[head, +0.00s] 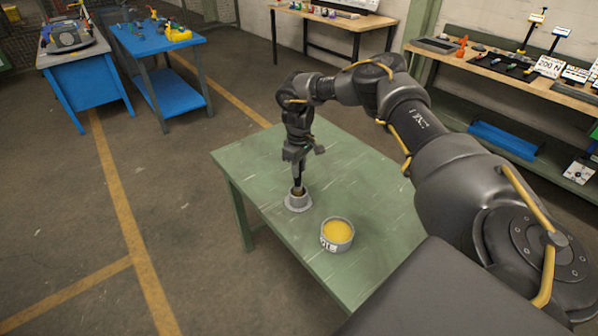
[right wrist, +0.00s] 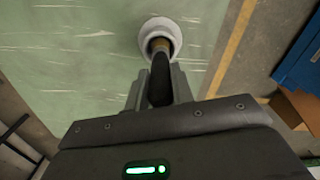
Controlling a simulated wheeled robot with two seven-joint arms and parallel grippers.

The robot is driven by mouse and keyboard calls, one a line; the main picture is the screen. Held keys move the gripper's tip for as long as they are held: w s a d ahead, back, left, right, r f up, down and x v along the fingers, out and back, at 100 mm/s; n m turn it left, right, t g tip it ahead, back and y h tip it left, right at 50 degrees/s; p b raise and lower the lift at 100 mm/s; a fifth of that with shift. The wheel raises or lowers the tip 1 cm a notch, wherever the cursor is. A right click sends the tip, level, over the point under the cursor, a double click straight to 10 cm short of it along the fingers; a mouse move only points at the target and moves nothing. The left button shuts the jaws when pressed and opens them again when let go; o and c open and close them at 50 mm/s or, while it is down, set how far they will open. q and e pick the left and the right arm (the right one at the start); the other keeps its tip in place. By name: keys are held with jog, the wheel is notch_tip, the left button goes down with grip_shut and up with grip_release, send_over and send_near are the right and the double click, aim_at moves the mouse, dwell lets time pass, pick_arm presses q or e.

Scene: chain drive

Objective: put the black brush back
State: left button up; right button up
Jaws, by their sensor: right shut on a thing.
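The black brush (right wrist: 160,82) is held upright between the fingers of my right gripper (head: 295,160). My right gripper also shows in the right wrist view (right wrist: 158,88), shut on the brush's dark handle. The brush's lower end, with a brownish band, is at the mouth of a grey round holder (head: 298,201) on the green table. In the right wrist view the holder (right wrist: 160,28) rings the brush's end; how deep the brush sits in it I cannot tell. My left gripper is not in view.
A grey tin with yellow contents (head: 337,233) stands on the green table (head: 350,165), to the right of the holder and nearer to me. The rest of the tabletop is clear. Blue tables (head: 160,42) and a workbench (head: 500,70) stand farther off.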

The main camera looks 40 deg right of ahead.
jog(key=shift+w+d+f, duration=0.1)
jog(key=shift+f, duration=1.15)
jog(key=o, duration=1)
jog(key=shift+f, duration=0.1)
notch_tip(320, 180, up, 12)
jog(key=shift+r+b, duration=0.15)
jog(key=shift+b, duration=1)
